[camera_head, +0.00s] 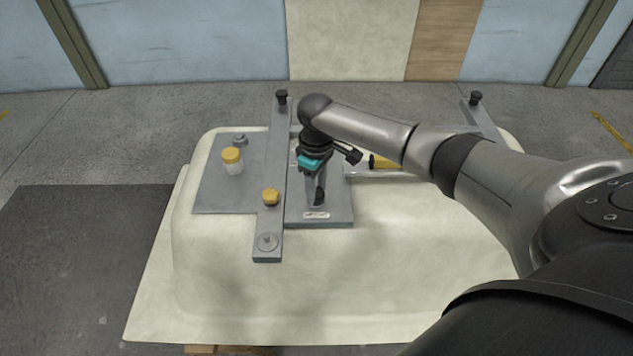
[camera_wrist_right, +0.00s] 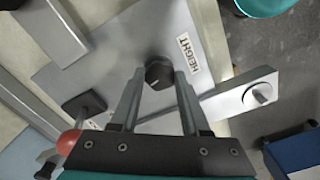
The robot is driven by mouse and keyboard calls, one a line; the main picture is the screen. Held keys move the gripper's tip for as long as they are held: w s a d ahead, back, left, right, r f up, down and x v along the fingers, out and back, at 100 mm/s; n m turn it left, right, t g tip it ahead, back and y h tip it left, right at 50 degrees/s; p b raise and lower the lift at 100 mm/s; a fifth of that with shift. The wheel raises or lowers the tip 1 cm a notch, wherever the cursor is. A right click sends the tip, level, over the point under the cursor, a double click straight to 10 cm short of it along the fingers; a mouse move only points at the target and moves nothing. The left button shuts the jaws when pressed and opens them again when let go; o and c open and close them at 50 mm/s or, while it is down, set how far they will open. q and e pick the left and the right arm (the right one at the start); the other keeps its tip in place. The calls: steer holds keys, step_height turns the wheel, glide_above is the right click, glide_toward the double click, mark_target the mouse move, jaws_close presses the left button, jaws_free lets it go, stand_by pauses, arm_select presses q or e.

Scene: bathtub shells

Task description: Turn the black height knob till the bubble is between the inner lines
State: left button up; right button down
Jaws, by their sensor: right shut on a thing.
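The black height knob (camera_wrist_right: 158,73) stands on a grey plate beside a white label reading HEIGHT (camera_wrist_right: 190,56). My right gripper (camera_wrist_right: 157,92) is shut on this knob, with one finger on each side of it. In the head view my right gripper (camera_head: 317,188) reaches down onto the plate, and part of the knob (camera_head: 319,197) shows at its fingertips. A yellow part (camera_head: 383,161) shows partly behind my right arm; I cannot tell whether it is the level. No bubble or lines can be made out. My left gripper is not in view.
The plates sit on a cream tub shell (camera_head: 220,285). A yellow-capped jar (camera_head: 232,160) stands on the left plate (camera_head: 215,200). A blue box (camera_wrist_right: 298,152) shows at the wrist view's lower right.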

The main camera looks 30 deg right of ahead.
mark_target(317, 192)
steer(key=shift+a+r+m+p, duration=0.1)
steer(key=shift+r+m+p, duration=0.15)
steer(key=shift+m+p, duration=0.45)
steer(key=shift+f+m+p, duration=0.15)
steer(key=shift+m+p, duration=0.15)
steer(key=shift+p, duration=0.2)
steer(key=shift+c, duration=1.9)
jaws_free()
step_height(317, 192, up, 15)
steer(key=p, duration=0.3)
